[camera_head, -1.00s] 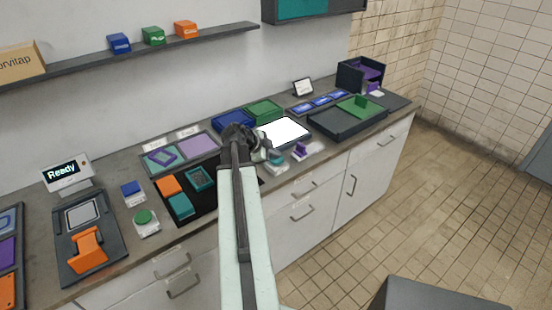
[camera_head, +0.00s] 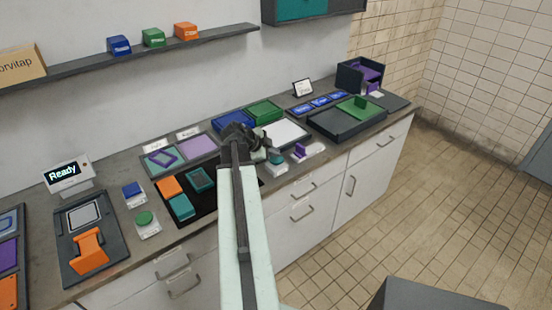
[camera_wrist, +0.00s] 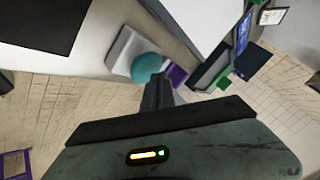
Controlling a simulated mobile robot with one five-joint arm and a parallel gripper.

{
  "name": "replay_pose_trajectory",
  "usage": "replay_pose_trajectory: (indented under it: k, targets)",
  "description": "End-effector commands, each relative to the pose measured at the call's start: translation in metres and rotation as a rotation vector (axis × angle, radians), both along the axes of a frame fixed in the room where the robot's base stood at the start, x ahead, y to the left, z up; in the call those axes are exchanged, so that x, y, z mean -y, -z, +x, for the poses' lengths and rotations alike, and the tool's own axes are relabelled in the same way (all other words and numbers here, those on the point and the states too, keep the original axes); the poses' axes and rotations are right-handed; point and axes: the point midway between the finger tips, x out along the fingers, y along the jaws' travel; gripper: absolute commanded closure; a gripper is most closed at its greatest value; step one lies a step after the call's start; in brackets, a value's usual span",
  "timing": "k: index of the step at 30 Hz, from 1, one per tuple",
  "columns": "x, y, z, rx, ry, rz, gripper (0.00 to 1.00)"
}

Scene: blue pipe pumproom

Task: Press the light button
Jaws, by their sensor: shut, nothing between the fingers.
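The teal round button on a light grey base (camera_head: 277,160) sits at the front of the counter, just before the light panel (camera_head: 291,133), whose surface is plain white and not glowing. My gripper (camera_head: 264,149) is beside the teal button at its upper left in the head view. In the wrist view the teal button (camera_wrist: 147,67) is close to the tip of my gripper (camera_wrist: 160,82), which is shut and empty. The fingertip overlaps the button's edge in that view. I cannot tell whether they touch. My arm hides part of the counter.
A purple switch on a pale base (camera_head: 301,151) stands just right of the teal button. A black tray (camera_head: 345,127) is further right. A blue tray (camera_head: 232,118) and a green tray (camera_head: 265,111) lie behind. A green button (camera_head: 144,218) is at left.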

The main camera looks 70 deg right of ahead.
Motion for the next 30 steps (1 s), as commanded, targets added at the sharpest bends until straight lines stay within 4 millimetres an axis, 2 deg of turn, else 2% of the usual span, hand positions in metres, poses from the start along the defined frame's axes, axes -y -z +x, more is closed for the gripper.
replay_pose_trajectory:
  k: [4, 18, 30]
  targets:
    - [0.000, -0.009, 0.000, 0.000, 0.000, 0.000, 1.00]
    - [0.000, -0.062, 0.000, 0.000, 0.000, 0.000, 1.00]
    - [0.000, -0.060, 0.000, 0.000, 0.000, 0.000, 1.00]
